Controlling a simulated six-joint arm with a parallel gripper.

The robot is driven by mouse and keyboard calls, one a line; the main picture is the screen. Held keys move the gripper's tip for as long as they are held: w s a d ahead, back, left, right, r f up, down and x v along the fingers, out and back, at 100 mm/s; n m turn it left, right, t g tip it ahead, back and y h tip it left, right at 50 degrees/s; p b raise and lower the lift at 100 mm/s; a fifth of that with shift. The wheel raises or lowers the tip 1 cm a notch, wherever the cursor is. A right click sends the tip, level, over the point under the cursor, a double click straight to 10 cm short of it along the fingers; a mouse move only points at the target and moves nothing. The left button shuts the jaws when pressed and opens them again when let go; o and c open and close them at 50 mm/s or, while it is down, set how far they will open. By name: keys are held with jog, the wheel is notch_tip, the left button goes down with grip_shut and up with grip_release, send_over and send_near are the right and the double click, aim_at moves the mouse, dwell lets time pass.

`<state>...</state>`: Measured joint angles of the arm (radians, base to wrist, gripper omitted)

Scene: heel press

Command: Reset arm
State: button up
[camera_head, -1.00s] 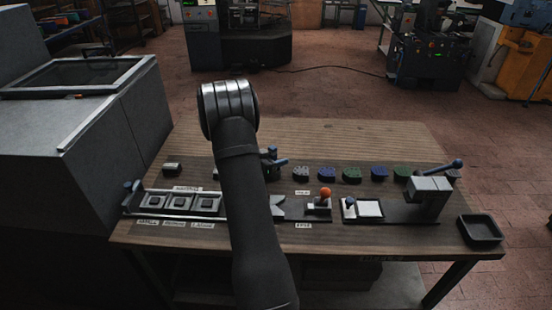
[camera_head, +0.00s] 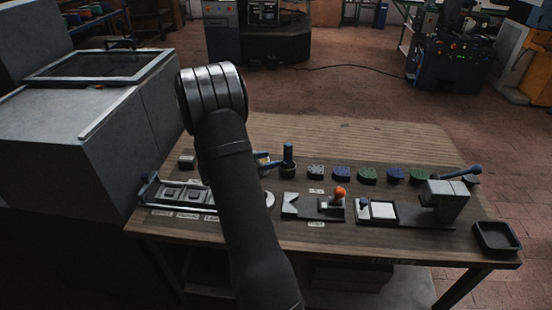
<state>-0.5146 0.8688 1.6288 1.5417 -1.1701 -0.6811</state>
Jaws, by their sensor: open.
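My arm rises across the middle of the view and hides part of the bench (camera_head: 400,150). My gripper is not visible; it seems hidden behind my arm. A small fixture with an orange ball knob (camera_head: 341,192) sits near the bench middle. A rail with dark square blocks (camera_head: 172,192) lies at the left, partly covered by my arm.
A row of several blue, green and grey pieces (camera_head: 367,175) runs along the bench. An empty black tray (camera_head: 497,237) sits at the right corner. A large grey machine (camera_head: 85,125) borders the bench on the left. The bench's back strip is bare.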

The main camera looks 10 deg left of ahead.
aim_at(292, 147)
jog(key=shift+s+a, duration=0.15)
jog(key=x, duration=1.2)
jog(key=shift+f, duration=0.15)
notch_tip(292, 147, up, 2)
jog(key=shift+r, duration=0.85)
